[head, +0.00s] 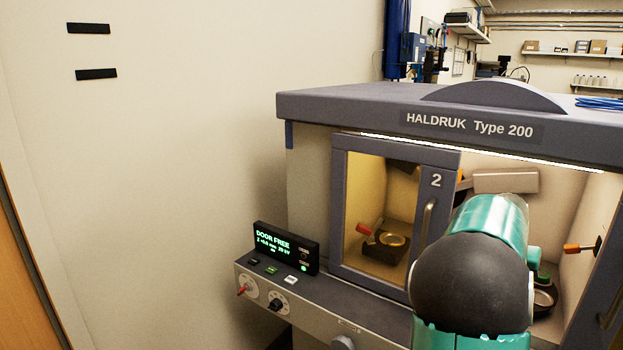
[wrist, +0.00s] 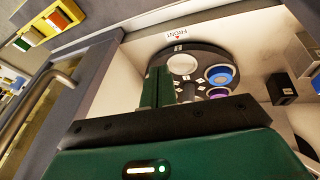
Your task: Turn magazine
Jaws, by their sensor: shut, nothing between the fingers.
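The magazine (wrist: 203,53) is a dark round disc in the wrist view, on the pale chamber floor. It carries a white disc (wrist: 182,65), a blue disc (wrist: 221,74) and a purple disc (wrist: 218,92), with small white number labels near them. A label reading FRONT with a red arrow (wrist: 178,36) lies beyond its rim, upside down in the picture. My gripper (wrist: 162,72) is shut and empty, its green fingers over the left part of the magazine. I cannot tell whether they touch it. In the head view my arm hides the gripper and most of the magazine.
The HALDRUK Type 200 housing (head: 350,107) surrounds the chamber. A windowed door marked 2 (head: 437,165) stands left of my arm. The display (head: 286,247) reads DOOR FREE. A black block (wrist: 281,89) stands right of the magazine. A door handle (wrist: 38,103) is at left.

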